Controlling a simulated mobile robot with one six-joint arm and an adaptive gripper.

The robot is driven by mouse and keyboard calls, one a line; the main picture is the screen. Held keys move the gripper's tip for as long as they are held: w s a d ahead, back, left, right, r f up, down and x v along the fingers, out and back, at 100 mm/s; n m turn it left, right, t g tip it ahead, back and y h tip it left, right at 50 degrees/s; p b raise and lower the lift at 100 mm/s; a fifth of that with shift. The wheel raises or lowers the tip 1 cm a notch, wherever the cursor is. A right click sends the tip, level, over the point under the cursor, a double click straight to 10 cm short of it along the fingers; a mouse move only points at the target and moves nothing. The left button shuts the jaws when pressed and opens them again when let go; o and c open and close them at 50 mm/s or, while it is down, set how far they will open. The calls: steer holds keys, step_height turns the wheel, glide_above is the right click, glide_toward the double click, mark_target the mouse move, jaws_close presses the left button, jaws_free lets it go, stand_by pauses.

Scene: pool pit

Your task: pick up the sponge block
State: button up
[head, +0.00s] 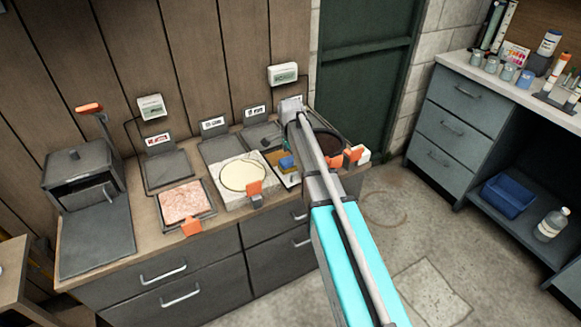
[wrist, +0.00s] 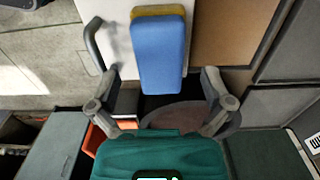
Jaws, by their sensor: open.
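The sponge block (wrist: 158,55) is a blue slab with a yellow layer showing at its far end in the wrist view. It lies on a white and brown surface. In the head view the sponge block (head: 287,163) is a small blue piece on the counter, just left of my arm. My gripper (wrist: 160,74) is open, with one finger on each side of the sponge's near end in the picture. I cannot tell how far the fingers are above it. The fingers are not clear in the head view.
A grey handle stands left of the sponge in the wrist view. A dark round pan (head: 329,146) is right of my arm. A tray with a cream disc (head: 243,175) and a pink slab (head: 182,203) are to the left. Open floor (head: 400,225) lies right of the counter.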

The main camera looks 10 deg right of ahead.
mark_target(290, 159)
steer(key=shift+f+b, duration=1.5)
steer(key=shift+f, duration=0.3)
steer(key=c, duration=1.1)
steer(key=shift+r, duration=0.25)
step_height(290, 159, up, 3)
steer(key=p, duration=0.3)
steer(key=shift+f, duration=0.1)
steer(key=s+r+p, duration=0.3)
steer(key=s, duration=0.1)
steer(key=s+r+p, duration=0.3)
steer(key=s, duration=0.2)
steer(key=s+r+p, duration=0.3)
steer(key=s+p, duration=0.1)
steer(key=s, duration=0.1)
steer(key=shift+d+r, duration=0.2)
steer(key=shift+r, duration=0.2)
